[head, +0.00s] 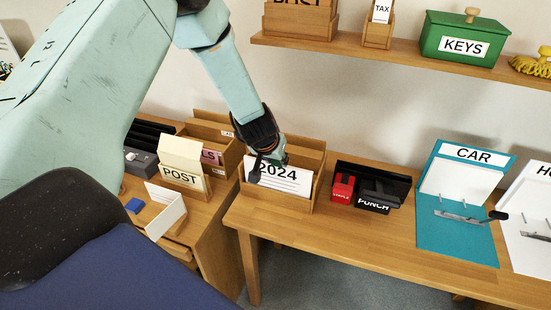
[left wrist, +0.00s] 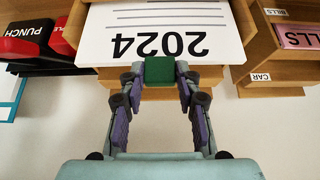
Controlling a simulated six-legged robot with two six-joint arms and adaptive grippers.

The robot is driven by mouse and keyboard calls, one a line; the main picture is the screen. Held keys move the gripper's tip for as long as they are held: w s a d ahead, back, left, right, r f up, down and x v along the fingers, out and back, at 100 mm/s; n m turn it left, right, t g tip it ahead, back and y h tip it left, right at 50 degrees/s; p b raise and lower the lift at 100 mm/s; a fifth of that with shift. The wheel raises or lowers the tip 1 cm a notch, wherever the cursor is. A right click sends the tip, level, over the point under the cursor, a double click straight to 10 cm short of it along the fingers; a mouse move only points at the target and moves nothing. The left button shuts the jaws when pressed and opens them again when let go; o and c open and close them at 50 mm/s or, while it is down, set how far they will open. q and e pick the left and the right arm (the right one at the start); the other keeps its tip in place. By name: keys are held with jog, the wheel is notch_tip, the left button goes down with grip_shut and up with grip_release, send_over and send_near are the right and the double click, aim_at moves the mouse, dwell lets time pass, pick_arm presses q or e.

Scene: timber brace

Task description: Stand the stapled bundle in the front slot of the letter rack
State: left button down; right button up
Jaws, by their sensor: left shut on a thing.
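The stapled bundle (head: 283,180) is a white stack of sheets marked 2024 with printed lines. It stands nearly upright at the front of the wooden letter rack (head: 316,158), in front of the rack's taller back board. My left gripper (head: 270,162) reaches down to its top edge. In the left wrist view the bundle (left wrist: 200,22) is upside down, and my left gripper (left wrist: 160,78) is shut on a green piece (left wrist: 160,70) at its top edge. Whether the bundle's bottom touches the slot floor is hidden. My right gripper is not in view.
A red stapler (head: 342,188) and a black punch (head: 375,198) stand right of the rack on the table (head: 390,240). A POST box (head: 185,175) is at left. A teal CAR clipboard (head: 460,200) lies further right. A shelf (head: 400,62) runs above.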

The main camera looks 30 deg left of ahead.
pick_arm(q)
jog(key=c, duration=0.8)
grip_release()
jog(key=shift+c, duration=0.2)
jog(key=o, duration=0.5)
jog(key=shift+c, duration=0.2)
notch_tip(320, 180, up, 8)
jog(key=p, duration=0.8)
jog(key=shift+p, duration=0.35)
jog(key=shift+f, duration=0.1)
notch_tip(320, 180, down, 7)
jog(key=b, duration=0.8)
